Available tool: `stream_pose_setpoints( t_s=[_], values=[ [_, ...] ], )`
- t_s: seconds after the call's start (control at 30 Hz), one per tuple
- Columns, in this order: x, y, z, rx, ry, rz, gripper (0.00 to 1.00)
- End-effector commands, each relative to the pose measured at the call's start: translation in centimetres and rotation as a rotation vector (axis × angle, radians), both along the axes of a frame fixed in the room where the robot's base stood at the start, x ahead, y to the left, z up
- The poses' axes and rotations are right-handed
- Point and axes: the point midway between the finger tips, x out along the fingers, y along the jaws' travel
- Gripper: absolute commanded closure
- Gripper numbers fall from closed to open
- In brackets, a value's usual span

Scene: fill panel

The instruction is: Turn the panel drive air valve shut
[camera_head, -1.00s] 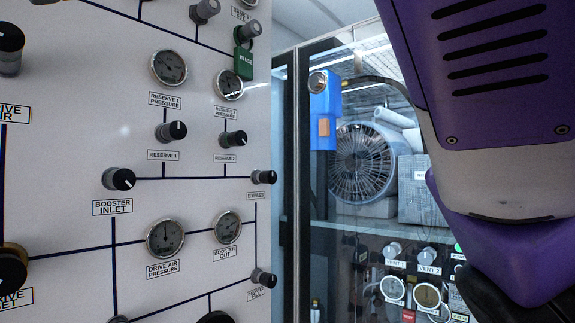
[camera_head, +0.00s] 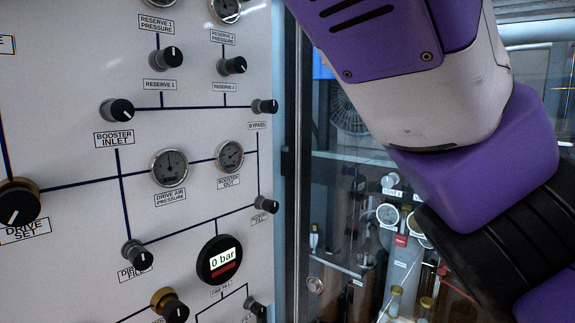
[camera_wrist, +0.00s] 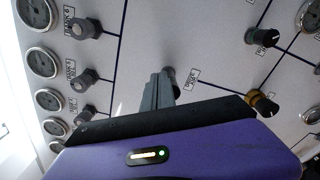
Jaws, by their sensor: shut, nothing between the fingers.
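In the wrist view my gripper (camera_wrist: 158,88) is shut and empty, its grey fingers pointing at the white panel. A dark knob (camera_wrist: 170,72) shows just beyond the fingertips, partly hidden by them; whether they touch it I cannot tell. A label (camera_wrist: 192,76) beside it is too small to read. A line runs from it towards a brass-ringed knob, so it looks like the drive air valve. In the head view only the edge of a label (camera_head: 7,44) shows at far left, and neither the drive air knob nor my gripper is in view.
The drive set knob (camera_head: 18,204) is at the left of the head view, with the booster inlet knob (camera_head: 117,110) to its upper right. A brass-ringed knob (camera_wrist: 262,103) and a green-ringed knob (camera_wrist: 262,38) stand right of my fingers; several bank knobs (camera_wrist: 84,28) stand left.

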Motion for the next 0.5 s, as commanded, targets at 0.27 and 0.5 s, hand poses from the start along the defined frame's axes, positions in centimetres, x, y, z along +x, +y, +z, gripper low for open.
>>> stream_pose_setpoints(
  t_s=[0.27, 0.5],
  values=[
    [-0.05, 0.01, -0.08, 0.0, 0.0, 0.0, 1.0],
    [-0.18, 0.12, -0.31, 0.0, 0.0, 0.001, 1.0]
  ],
)
